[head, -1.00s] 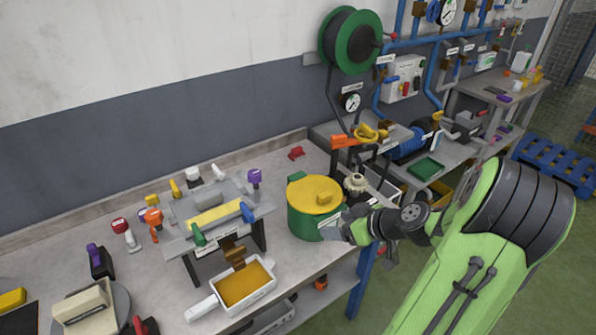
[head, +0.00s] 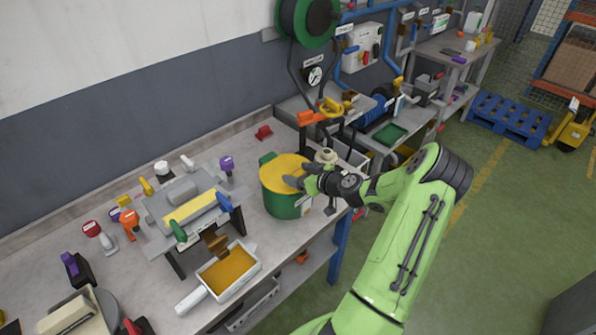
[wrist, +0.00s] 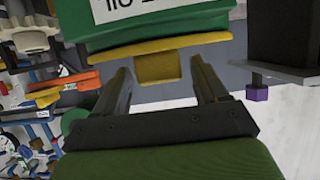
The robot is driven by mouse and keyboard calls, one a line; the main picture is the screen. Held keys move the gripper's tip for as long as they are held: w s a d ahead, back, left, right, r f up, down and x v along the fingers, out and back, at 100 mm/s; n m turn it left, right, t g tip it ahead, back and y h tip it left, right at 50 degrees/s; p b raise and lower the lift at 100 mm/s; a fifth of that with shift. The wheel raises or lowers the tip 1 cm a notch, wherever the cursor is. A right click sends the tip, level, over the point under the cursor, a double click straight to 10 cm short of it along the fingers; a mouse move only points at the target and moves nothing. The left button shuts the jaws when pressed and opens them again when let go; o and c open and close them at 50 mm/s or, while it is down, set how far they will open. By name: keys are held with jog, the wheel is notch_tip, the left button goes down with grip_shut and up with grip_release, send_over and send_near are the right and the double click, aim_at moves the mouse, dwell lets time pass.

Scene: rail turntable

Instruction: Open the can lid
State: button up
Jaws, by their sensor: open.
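The green can (head: 283,203) stands upright on the workbench, with a yellow lid (head: 285,166) lying flat and shut on top. In the wrist view the can (wrist: 150,22) appears upside down, with a white label, and the lid's yellow rim (wrist: 208,38) crosses below it. A yellow tab (wrist: 158,68) juts from the rim. My gripper (wrist: 160,82) is open, with one finger on each side of the tab, and I see no clear contact. In the head view my gripper (head: 296,184) is at the can's right side by the lid's edge, hiding part of it.
A grey press-like stand (head: 180,200) with coloured handles is left of the can. A white tray (head: 228,270) with orange contents lies in front. A pale knobbed part (head: 326,156) and an orange-topped fixture (head: 312,117) stand close behind my gripper.

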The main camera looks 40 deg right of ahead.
jog(key=shift+w+f, duration=0.2)
jog(key=shift+w, duration=0.15)
jog(key=shift+s, duration=0.1)
jog(key=shift+c, duration=0.3)
grip_shut()
jog(key=shift+r, duration=0.2)
